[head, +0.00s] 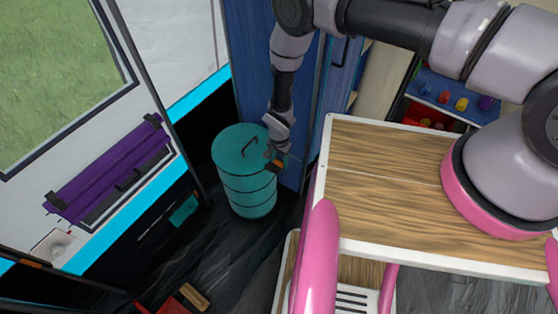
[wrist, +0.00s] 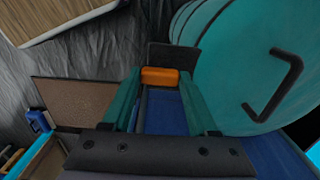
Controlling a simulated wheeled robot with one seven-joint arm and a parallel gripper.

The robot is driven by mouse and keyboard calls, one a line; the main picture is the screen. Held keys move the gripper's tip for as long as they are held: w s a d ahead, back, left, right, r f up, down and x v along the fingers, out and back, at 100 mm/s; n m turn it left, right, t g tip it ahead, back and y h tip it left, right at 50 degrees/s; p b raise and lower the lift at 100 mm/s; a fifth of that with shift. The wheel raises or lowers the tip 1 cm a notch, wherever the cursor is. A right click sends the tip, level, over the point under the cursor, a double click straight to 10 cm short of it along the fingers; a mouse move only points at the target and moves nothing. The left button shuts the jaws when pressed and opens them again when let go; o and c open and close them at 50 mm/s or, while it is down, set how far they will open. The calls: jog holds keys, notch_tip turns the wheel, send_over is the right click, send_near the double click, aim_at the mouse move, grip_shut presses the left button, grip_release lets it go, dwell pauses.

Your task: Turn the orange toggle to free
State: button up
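The orange toggle (wrist: 160,77) is a small orange block in front of a dark plate in the wrist view. It also shows as a small orange spot (head: 277,165) in the head view, close to the teal drum. My gripper (wrist: 161,88) is open, with one teal finger on each side of the toggle. Narrow gaps seem to show between the toggle and the fingers; I cannot tell whether either touches it. In the head view my gripper (head: 276,153) hangs pointing down by the drum, its fingers too small to make out.
The teal drum (head: 250,195) with a dark lid handle stands right beside my gripper; its lid (wrist: 235,75) fills the wrist view's right. A blue panel (head: 255,60) rises behind. A purple rolled thing (head: 105,170) is on the left wall. Dark floor (head: 225,255) lies open in front.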

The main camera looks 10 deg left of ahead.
jog(key=shift+n, duration=0.4)
jog(key=n, duration=0.3)
jog(key=shift+n, duration=0.4)
jog(key=n, duration=0.4)
jog(key=shift+n, duration=0.3)
jog(key=n, duration=0.4)
jog(key=shift+n, duration=2.5)
jog(key=o, duration=1.4)
